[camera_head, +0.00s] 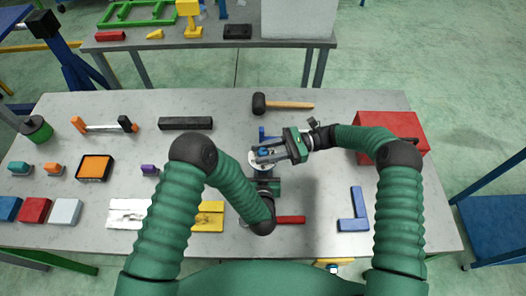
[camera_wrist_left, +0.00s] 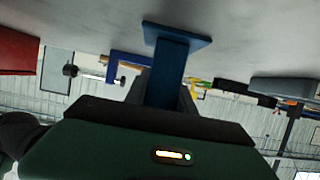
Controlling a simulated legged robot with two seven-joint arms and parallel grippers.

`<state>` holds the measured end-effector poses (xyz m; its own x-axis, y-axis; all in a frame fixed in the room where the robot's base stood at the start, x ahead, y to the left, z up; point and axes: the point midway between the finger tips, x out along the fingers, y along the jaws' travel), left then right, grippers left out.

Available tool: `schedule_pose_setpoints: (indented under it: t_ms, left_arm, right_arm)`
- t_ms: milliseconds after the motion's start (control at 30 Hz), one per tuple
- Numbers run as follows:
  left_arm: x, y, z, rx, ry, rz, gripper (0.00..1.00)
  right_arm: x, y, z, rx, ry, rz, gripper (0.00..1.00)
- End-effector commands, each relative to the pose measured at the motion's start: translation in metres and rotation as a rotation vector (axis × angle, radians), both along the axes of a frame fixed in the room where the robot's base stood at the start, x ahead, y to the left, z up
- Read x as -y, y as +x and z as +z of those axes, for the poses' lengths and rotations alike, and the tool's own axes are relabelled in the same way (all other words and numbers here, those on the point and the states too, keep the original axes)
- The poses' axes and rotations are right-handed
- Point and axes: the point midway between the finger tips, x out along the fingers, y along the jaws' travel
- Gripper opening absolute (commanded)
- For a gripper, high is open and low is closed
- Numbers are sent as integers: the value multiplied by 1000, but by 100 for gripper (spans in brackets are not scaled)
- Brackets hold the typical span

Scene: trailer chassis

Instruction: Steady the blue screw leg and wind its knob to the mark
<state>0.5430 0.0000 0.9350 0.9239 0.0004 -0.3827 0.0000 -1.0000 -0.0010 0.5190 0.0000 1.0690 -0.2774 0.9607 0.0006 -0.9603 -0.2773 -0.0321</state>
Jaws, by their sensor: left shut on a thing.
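The blue screw leg (camera_wrist_left: 168,75) shows in the left wrist view as a square post with a flat blue plate (camera_wrist_left: 178,34) at its end. My left gripper (camera_head: 264,186) is shut on the post, low over the table; its fingertips are mostly hidden in the head view by my left forearm. A pale round disc (camera_head: 256,161) at the leg's top shows just beyond it. My right gripper (camera_head: 264,155) reaches in from the right with its fingers over this disc. The knob and the mark are too small or covered to make out, and so is whether the right fingers touch.
A black mallet (camera_head: 280,103) lies behind the leg, and a red box (camera_head: 390,130) stands at the right. A blue angle piece (camera_head: 354,210) lies front right. A red bar (camera_head: 290,219) and yellow block (camera_head: 208,217) lie near the left gripper.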

Motion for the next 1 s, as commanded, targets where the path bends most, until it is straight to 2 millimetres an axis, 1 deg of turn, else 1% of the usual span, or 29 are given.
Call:
schedule_pose_setpoints:
  t_ms: [33,167,400,567,767,1000]
  left_arm:
    - [0,-1,-1,-3,1,-1,0]
    - [0,-1,-1,-2,1,-1,0]
    - [0,-1,-1,-2,0,-2,0]
    - [1,-1,-1,-2,-1,-2,0]
    - [1,-1,-1,-2,-1,-2,0]
    - [1,-1,-1,-2,-1,-3,0]
  right_arm:
    - [0,0,0,0,0,-1,17]
    - [0,0,0,0,0,-1,0]
    - [0,1,0,1,1,-10,0]
    - [1,1,0,1,3,-50,0]
    - [1,1,1,-1,3,-162,0]
    - [1,1,1,-3,3,-370,0]
